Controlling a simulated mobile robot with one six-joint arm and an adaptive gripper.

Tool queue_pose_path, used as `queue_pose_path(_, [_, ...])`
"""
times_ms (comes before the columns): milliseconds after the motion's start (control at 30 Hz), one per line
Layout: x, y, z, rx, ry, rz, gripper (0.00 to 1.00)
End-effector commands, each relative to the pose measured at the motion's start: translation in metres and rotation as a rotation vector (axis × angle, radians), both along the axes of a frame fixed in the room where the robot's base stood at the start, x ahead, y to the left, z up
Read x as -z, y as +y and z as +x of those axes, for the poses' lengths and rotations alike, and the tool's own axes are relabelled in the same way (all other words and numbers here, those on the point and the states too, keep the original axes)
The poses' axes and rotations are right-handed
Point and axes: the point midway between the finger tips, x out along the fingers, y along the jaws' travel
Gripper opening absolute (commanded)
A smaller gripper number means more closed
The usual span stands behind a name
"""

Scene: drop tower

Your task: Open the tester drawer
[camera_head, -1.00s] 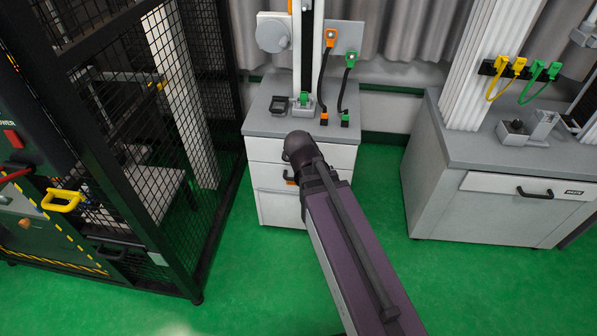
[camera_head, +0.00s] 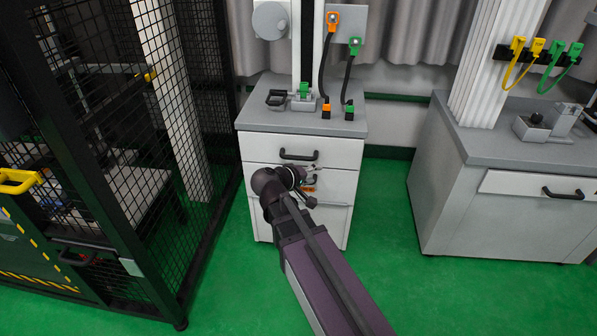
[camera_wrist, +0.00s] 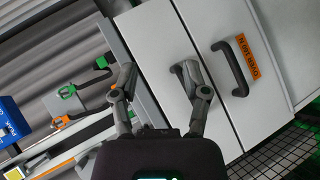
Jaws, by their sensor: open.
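A grey-white cabinet (camera_head: 352,153) stands in the middle of the head view. Its upper drawer (camera_head: 330,154) has a black handle (camera_head: 299,155) and looks shut. A lower drawer (camera_head: 333,217) also looks shut; my arm covers part of it. In the wrist view the lower drawer has a black handle (camera_wrist: 238,72) beside an orange label (camera_wrist: 246,61). My gripper (camera_head: 301,181) is open in front of the cabinet. In the wrist view my gripper (camera_wrist: 157,68) has one finger overlapping the upper drawer's handle (camera_wrist: 178,70); I cannot tell whether they touch.
A black mesh cage (camera_head: 200,220) stands close on the left. A second cabinet (camera_head: 480,217) with a handled drawer (camera_head: 535,186) stands on the right. Green floor (camera_head: 385,235) is clear between the cabinets. Orange and green plugs with cables stand on the middle cabinet's top.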

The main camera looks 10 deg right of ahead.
Motion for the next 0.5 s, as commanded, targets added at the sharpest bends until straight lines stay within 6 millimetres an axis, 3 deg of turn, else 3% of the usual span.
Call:
queue_pose_path(33, [0.016,0.004,0.005,-0.014,-0.013,-0.028,0.59])
queue_pose_path(500, [0.055,0.048,0.036,-0.156,-0.142,-0.305,0.59])
